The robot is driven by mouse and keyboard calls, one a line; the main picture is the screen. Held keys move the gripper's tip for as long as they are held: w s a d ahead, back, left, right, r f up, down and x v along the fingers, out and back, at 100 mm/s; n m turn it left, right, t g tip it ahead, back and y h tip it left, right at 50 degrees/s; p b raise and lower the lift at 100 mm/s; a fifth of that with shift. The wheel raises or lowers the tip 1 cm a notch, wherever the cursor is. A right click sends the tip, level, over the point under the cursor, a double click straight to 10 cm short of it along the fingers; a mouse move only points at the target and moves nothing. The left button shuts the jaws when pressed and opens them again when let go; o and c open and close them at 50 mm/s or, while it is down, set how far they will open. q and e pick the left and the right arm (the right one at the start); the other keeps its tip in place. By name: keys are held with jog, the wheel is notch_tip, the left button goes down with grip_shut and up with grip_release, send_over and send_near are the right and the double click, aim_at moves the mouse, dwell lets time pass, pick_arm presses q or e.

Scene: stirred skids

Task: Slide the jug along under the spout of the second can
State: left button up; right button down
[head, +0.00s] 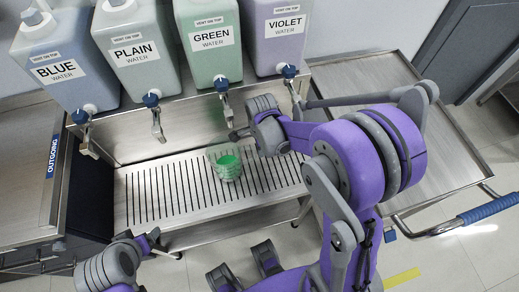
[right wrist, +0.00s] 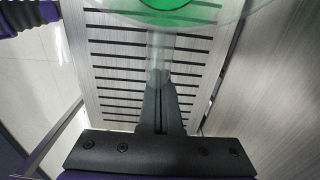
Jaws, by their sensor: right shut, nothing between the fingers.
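The jug (head: 224,168) is clear, with green liquid inside. It stands upright on the slotted drip tray (head: 148,205), in front of and below the green can's spout (head: 226,108). The second can from the left, labelled PLAIN (head: 136,58), has its spout (head: 157,124) left of the jug. My right gripper (head: 236,134) is shut and empty, at the jug's back right; I cannot tell whether it touches. In the right wrist view its closed fingers (right wrist: 161,100) point toward the jug (right wrist: 195,14), whose upper part is cut off. My left gripper (head: 153,238) is at lower left, its fingers unclear.
The BLUE can (head: 62,75) and VIOLET can (head: 282,40) stand at the ends of the row. The tray left of the jug is clear. An OUTGOING counter (head: 25,160) is at left, and a metal cart (head: 360,75) at right.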

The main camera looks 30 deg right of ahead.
jog(key=shift+a, duration=0.25)
jog(key=shift+w+a, duration=0.2)
jog(key=shift+a, duration=0.45)
jog(key=shift+w+a, duration=0.15)
jog(key=shift+a, duration=0.5)
jog(key=shift+d, duration=0.1)
